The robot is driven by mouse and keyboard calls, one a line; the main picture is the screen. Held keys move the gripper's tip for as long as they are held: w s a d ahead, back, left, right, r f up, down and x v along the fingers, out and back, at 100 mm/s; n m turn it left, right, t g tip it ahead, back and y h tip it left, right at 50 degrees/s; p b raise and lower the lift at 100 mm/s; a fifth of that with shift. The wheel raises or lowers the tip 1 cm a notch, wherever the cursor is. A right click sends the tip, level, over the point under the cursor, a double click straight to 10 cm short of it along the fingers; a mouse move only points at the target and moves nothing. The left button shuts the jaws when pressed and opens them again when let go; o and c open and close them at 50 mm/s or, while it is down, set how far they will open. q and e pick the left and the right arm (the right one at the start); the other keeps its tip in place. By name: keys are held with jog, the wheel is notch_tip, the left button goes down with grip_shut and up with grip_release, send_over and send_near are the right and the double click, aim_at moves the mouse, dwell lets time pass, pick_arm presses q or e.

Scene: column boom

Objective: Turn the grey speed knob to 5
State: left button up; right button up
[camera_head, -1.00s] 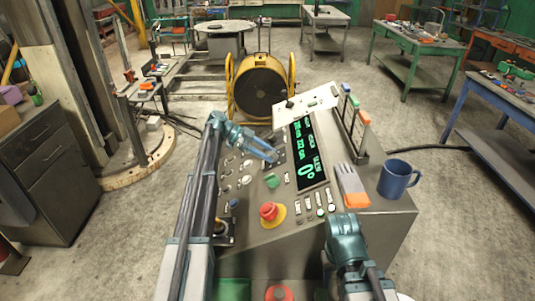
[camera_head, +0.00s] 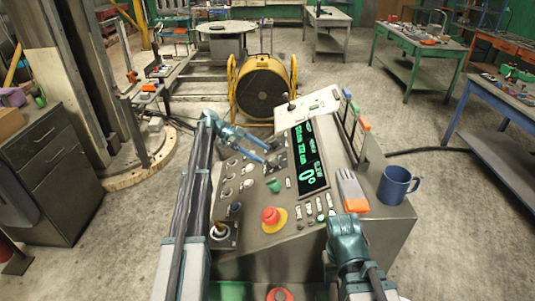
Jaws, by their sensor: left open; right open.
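A grey control console (camera_head: 262,252) with a sloped panel stands in front of me. Several small grey round knobs (camera_head: 248,168) sit on the panel's left side; their labels are too small to read, so I cannot tell which is the speed knob. My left gripper (camera_head: 267,153) is open, its two blue-grey fingers pointing right over the upper left of the panel. Its fingers partly hide what lies beneath, and I see no contact. My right gripper (camera_head: 347,226) is over the console's lower right part; its fingertips are hard to make out.
A black display (camera_head: 308,160) with green digits lies right of the knobs. A red mushroom button (camera_head: 271,215) on yellow, a green button (camera_head: 275,186) and a black-handled lever (camera_head: 220,232) stand up from the panel.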

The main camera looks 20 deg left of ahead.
pick_arm(q)
jog(key=p+v, duration=0.3)
jog(key=v, duration=0.6)
jog(key=shift+a+p, duration=0.2)
jog(key=shift+p, duration=0.15)
jog(key=shift+s, duration=0.1)
